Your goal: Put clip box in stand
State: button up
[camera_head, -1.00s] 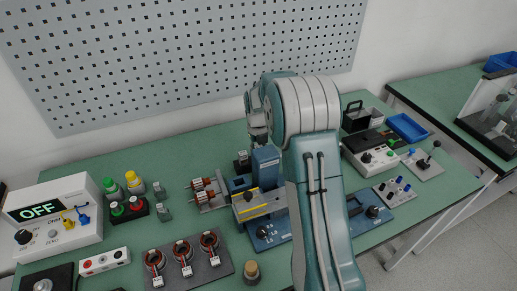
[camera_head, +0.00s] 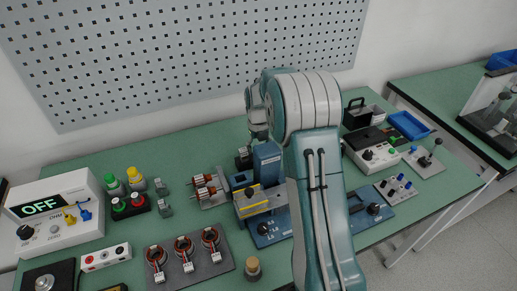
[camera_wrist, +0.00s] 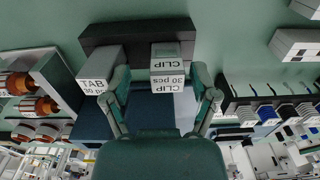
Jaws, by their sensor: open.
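The clip box (camera_wrist: 166,72) is a grey box with white labels reading CLIP and 30 pcs. In the wrist view it shows between the two fingers of my gripper (camera_wrist: 160,80), which is open; I cannot see either finger touching it. A similar grey box marked TAB (camera_wrist: 98,68) stands to its left, outside the left finger. A dark stand-like holder (camera_wrist: 135,28) lies behind both boxes; how the boxes rest against it is unclear. In the head view my gripper (camera_head: 257,118) is partly hidden by my arm, above the blue machine, and the clip box cannot be made out.
The blue machine (camera_head: 268,163) stands close to my gripper. Copper-wound rotors (camera_head: 207,188) lie to its left, and a plate with several stators (camera_head: 184,258) lies in front. A blue tray (camera_head: 410,125) is at right.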

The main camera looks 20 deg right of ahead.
notch_tip(320, 180, up, 11)
dwell(0.3)
jog(key=shift+a, duration=0.1)
dwell(0.5)
jog(key=s+a+r+n+t, duration=0.1)
jog(key=s+a+r+n, duration=0.2)
jog(key=s+r+n, duration=0.45)
jog(key=s+a+r+n+t, duration=0.2)
jog(key=s+a+r+n, duration=0.2)
jog(key=s+n, duration=0.55)
jog(key=s+a+f+n+t, duration=0.1)
jog(key=s+a+n+t, duration=0.1)
jog(key=s+n, duration=1.3)
jog(key=a+n, duration=0.1)
jog(key=n, duration=0.3)
jog(key=shift+s+f+t, duration=0.2)
jog(key=shift+f+t, duration=0.1)
